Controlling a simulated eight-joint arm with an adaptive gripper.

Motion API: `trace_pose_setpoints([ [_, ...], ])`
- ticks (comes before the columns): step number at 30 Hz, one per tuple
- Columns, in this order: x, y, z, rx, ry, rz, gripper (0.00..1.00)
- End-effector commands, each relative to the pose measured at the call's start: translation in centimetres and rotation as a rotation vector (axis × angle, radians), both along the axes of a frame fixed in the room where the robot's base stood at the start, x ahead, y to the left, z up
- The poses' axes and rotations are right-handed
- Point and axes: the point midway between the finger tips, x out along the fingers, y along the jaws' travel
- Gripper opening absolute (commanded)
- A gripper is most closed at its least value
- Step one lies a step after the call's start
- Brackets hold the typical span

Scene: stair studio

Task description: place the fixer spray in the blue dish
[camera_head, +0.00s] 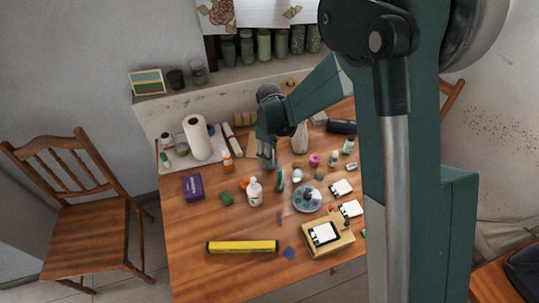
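A pale blue-grey round dish (298,205) lies on the wooden table right of centre, with a small dark object in its middle. A white bottle (255,193) with a narrow top stands upright left of the dish; it may be the fixer spray, but no label is readable. A small orange and white bottle (228,162) stands farther left and is another possible one. My gripper (267,163) points down over the back middle of the table, behind the white bottle and apart from it. Its fingers are too small and dark to show whether they are open or hold anything.
A yellow box (242,247) lies at the front and a purple box (193,187) at the left. A paper roll (197,138) stands at the back left. Small jars crowd the right. A wooden tray (335,245) sits front right.

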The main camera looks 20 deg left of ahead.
Motion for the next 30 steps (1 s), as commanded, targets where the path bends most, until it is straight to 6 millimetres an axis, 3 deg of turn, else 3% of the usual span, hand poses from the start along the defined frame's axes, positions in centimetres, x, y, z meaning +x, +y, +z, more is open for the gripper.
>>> trace_pose_setpoints([
  [8, 0.0, 0.0, 3.0, 0.000, 0.000, 0.000, 0.37],
  [21, 0.0, 0.0, 9.7, 0.000, 0.000, 0.000, 0.37],
  [30, 0.0, 0.0, 11.8, 0.000, 0.000, 0.000, 0.37],
])
